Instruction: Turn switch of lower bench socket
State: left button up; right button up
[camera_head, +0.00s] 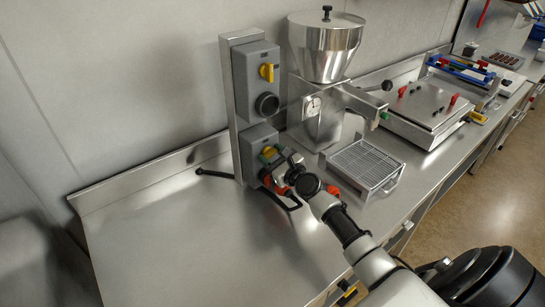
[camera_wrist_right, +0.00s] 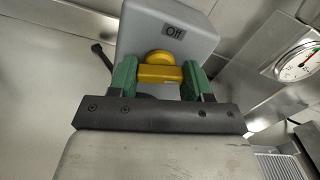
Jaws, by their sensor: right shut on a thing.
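The lower bench socket (camera_head: 255,139) is a grey box on a steel upright (camera_head: 235,110), below a matching upper socket (camera_head: 254,76). Its yellow switch (camera_wrist_right: 160,73) sits between the green fingers of my right gripper (camera_wrist_right: 161,82) in the wrist view. The gripper is shut on the switch handle, whose bar lies crosswise there. A label reading "Off" (camera_wrist_right: 174,31) shows on the box. In the head view my right gripper (camera_head: 269,154) partly covers the lower socket and switch. My left gripper is not in view.
The upper socket has its own yellow switch (camera_head: 267,72). A steel hopper machine (camera_head: 327,45) with a gauge and a wire grate (camera_head: 365,165) stand right. The bench (camera_head: 170,240) is clear at left.

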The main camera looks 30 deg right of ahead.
jog(key=n+b, duration=0.1)
jog(key=n, duration=0.3)
jog(key=shift+f+n, duration=0.1)
jog(key=shift+n, duration=0.3)
jog(key=n+b, duration=0.1)
jog(key=n, duration=0.2)
jog(key=shift+n, duration=0.3)
jog(key=n, duration=0.4)
jog(key=shift+b, duration=0.4)
jog(key=shift+n, duration=1.8)
jog(key=o, duration=0.9)
jog(key=shift+s, duration=0.1)
